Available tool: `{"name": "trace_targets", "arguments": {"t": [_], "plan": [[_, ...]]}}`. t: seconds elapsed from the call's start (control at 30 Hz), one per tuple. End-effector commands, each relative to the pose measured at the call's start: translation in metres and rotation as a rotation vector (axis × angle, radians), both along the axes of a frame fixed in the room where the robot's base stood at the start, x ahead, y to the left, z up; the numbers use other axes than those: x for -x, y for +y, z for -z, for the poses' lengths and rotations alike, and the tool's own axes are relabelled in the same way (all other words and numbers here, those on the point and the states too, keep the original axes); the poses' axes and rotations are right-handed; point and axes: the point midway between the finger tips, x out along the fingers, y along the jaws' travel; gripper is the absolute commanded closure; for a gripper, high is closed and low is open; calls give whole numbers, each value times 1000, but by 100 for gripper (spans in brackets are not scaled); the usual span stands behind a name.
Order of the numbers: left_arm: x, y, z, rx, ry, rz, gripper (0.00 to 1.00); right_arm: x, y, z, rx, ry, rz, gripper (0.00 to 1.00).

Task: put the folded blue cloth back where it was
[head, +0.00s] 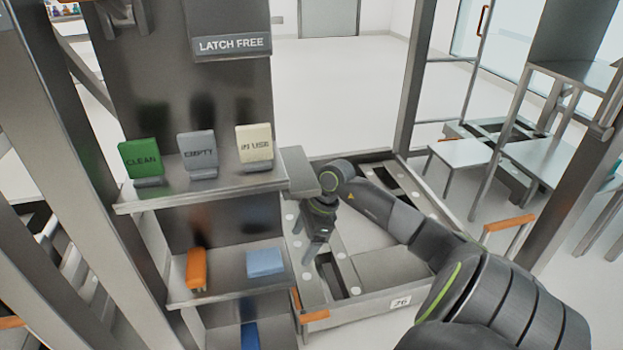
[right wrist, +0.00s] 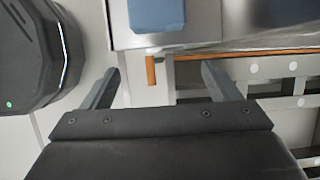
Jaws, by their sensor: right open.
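A folded light blue cloth (head: 265,262) lies flat on the middle shelf (head: 225,285), near its right end. A darker blue item (head: 250,335) is partly visible on the level below; I cannot tell what it is. My right gripper (head: 317,258) is open and empty, pointing down to the right of the cloth and apart from it, over the frame of the cart. In the right wrist view the open fingers (right wrist: 165,88) have nothing between them, and a blue folded piece (right wrist: 157,14) lies on a grey surface beyond them. My left gripper is not in view.
An orange object (head: 196,268) stands left of the cloth. Green CLEAN (head: 140,158), grey EMPTY (head: 198,150) and cream IN USE (head: 254,145) blocks stand on the upper shelf (head: 150,200). The cart (head: 375,302) marked 26 stands right of the shelves, with orange handles. Metal posts flank the space.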

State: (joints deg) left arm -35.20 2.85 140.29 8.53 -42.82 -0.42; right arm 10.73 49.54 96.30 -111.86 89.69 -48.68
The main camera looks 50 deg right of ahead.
Motion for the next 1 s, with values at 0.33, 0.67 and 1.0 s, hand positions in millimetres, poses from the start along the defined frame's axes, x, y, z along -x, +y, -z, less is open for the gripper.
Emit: {"name": "trace_targets", "arguments": {"t": [0.33,0.67,1.0], "plan": [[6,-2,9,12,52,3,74,9,16,3,-127,-44,20,17],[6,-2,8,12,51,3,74,13,156,-56,-1007,-170,369,17],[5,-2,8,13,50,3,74,29,136,-124,-2019,82,1163,17]]}}
